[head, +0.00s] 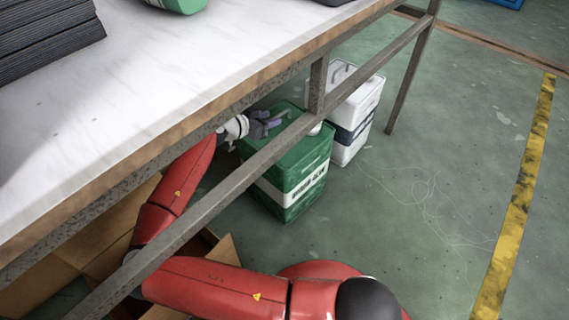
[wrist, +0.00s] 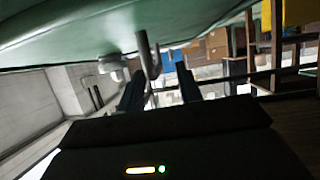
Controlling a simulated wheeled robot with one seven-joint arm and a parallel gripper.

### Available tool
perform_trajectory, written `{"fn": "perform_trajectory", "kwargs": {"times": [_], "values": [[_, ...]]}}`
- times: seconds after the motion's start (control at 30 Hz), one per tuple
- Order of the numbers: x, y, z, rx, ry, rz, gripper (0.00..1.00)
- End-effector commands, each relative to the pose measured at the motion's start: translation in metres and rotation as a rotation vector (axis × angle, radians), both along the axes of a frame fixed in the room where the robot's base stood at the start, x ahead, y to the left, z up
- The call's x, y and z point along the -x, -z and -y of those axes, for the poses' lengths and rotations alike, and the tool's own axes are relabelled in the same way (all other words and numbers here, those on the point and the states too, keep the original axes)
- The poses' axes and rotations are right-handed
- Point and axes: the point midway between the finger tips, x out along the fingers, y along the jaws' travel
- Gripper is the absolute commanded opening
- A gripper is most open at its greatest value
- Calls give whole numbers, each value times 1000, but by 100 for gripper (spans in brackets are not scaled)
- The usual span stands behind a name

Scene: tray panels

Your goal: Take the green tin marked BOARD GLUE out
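The green tin (head: 298,186) with a white label band stands upright on the floor under the table; its lettering is too small to read. My gripper (head: 278,121) is at the top of this tin, under the table edge. In the wrist view the tin's green lid (wrist: 60,30) fills the top. A grey handle (wrist: 148,55) stands out from the lid, with a pale cap (wrist: 112,66) beside it. My fingers (wrist: 160,85) are apart, with the handle between or just beyond their tips; contact cannot be told. The table rail partly hides the tin.
A white tin (head: 358,112) with a dark band stands just behind the green one. The table top (head: 150,75), its lower rail (head: 240,180) and legs (head: 408,70) close in the space. Cardboard boxes (head: 110,240) lie at left. Floor to the right is clear.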

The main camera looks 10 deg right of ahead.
Motion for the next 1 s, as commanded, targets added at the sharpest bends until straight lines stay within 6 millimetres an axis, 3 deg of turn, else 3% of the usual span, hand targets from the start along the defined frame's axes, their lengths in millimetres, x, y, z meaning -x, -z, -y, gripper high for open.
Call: {"fn": "perform_trajectory", "kwargs": {"times": [0.2,0.53,0.8,1.0], "values": [[-12,9,30,2,3,0,35],[-16,12,36,2,1,-1,35],[-16,12,35,1,1,0,0],[-16,12,35,1,1,0,0]]}}
